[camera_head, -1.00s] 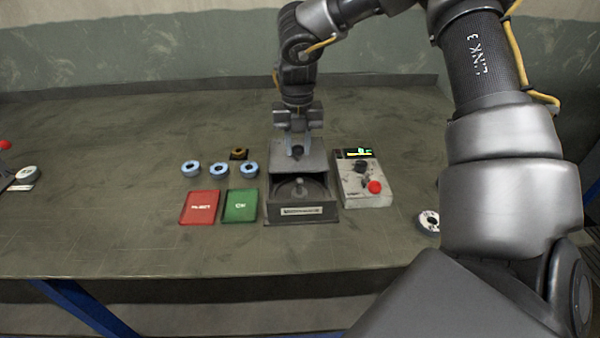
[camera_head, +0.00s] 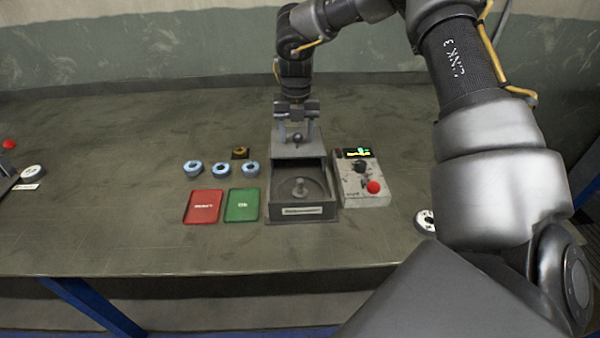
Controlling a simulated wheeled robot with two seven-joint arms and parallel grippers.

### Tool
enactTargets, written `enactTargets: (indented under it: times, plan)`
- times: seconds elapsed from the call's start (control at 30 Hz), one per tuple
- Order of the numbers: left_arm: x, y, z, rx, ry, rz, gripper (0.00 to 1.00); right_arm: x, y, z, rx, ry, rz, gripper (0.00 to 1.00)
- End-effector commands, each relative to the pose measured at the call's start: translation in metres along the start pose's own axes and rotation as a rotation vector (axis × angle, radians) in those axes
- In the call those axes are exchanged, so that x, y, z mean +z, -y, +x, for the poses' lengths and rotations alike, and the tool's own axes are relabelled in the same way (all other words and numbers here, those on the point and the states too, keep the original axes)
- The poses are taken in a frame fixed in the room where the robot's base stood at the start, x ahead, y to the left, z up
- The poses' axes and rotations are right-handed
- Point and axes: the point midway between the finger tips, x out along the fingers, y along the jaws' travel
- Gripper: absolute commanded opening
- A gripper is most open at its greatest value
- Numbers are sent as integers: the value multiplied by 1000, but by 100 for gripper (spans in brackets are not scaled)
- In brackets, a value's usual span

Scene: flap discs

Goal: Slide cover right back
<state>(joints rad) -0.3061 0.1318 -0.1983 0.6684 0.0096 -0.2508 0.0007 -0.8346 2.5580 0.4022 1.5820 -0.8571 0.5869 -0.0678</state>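The cover (camera_head: 299,150) is a grey plate with a dark knob (camera_head: 297,138) on the back part of a dark open-topped box (camera_head: 302,212). The front part of the box is uncovered, showing a round recess with a post (camera_head: 299,187) in it. My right gripper (camera_head: 297,136) points down at the knob, with a finger on each side of it. At this size I cannot tell whether the fingers press on the knob. My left gripper is not in view.
A control box (camera_head: 361,180) with a red button and lit display stands close right of the box. Several blue-rimmed discs (camera_head: 221,170), a dark yellowish piece (camera_head: 240,153), a red tray (camera_head: 203,207) and a green tray (camera_head: 242,205) lie left. A disc (camera_head: 425,220) sits beside my arm.

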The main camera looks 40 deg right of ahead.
Motion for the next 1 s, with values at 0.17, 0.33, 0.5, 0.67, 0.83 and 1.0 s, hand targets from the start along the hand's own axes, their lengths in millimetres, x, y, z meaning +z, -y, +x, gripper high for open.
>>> enactTargets:
  times: [0.17, 0.33, 0.5, 0.67, 0.83, 1.0]
  plan:
    - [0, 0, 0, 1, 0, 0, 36, 0, 1, 0, -1, -1, 2, 51]
    - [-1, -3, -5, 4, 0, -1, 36, 0, 1, -6, -1, 0, 2, 51]
    - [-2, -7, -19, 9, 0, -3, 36, 0, 1, -26, -1, 0, 2, 51]
    - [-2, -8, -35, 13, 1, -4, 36, 0, 0, -47, -1, 0, 2, 51]
    - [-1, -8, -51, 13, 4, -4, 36, 0, 0, -69, -1, 0, 2, 51]
    - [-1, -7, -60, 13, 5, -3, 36, 0, 1, -81, -2, -1, 2, 51]
